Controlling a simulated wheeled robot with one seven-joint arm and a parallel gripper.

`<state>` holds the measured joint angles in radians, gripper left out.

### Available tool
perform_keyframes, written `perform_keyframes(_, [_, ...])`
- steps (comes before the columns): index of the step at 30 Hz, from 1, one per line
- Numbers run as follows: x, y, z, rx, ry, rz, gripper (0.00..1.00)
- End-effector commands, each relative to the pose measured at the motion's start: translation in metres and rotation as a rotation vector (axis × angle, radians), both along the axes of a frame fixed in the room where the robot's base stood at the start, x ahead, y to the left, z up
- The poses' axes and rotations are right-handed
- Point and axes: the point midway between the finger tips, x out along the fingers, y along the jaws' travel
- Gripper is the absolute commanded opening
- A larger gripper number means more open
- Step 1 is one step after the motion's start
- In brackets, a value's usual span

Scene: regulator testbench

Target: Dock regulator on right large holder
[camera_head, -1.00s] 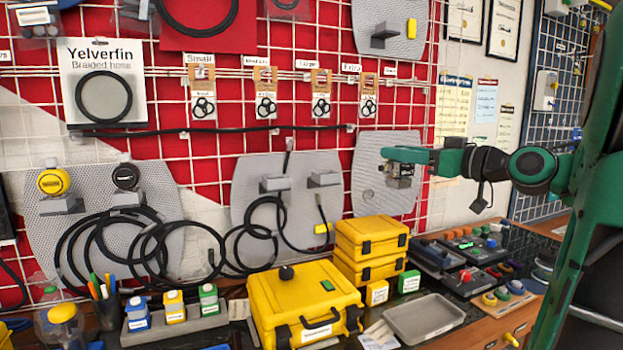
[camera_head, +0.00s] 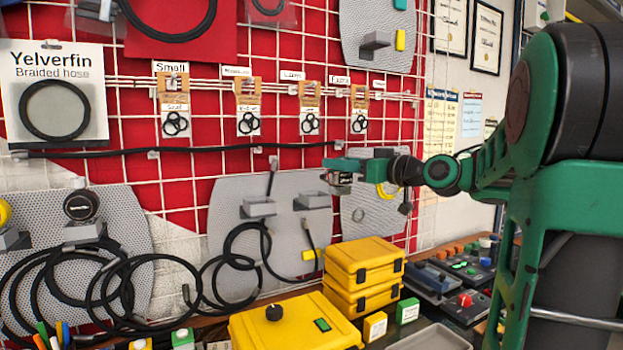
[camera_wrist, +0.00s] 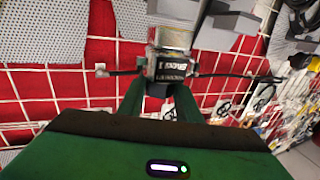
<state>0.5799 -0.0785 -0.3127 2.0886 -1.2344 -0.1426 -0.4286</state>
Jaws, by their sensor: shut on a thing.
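My gripper (camera_head: 338,178) is shut on a small metallic regulator with a dark label. It holds the regulator in front of the wall, above and to the right of the grey holder brackets. In the wrist view the regulator (camera_wrist: 172,62) sits between the green fingertips of my gripper (camera_wrist: 160,98). Two grey brackets jut from the middle perforated panel (camera_head: 230,225): a left one (camera_head: 258,208) and a right one (camera_head: 313,201). Both look empty of a regulator. Grey bracket blocks (camera_wrist: 232,22) also show at the top of the wrist view, apart from the regulator.
A right panel (camera_head: 366,214) is partly behind my arm. Black hoses (camera_head: 238,262) hang around the middle panel. Stacked yellow cases (camera_head: 362,270) and a larger yellow case (camera_head: 290,325) stand below. Free air lies before the brackets.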

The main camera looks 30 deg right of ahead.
Motion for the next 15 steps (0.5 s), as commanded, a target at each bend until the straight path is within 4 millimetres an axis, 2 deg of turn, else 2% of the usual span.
perform_keyframes(3, [0.026,0.011,0.001,-0.002,-0.002,0.005,0.00])
perform_keyframes(7, [0.050,0.019,0.001,-0.001,-0.003,0.005,0.00])
perform_keyframes(12, [0.068,0.024,0.001,0.000,-0.003,0.002,0.00])
perform_keyframes(15, [0.072,0.025,0.001,-0.001,-0.003,0.002,0.00])
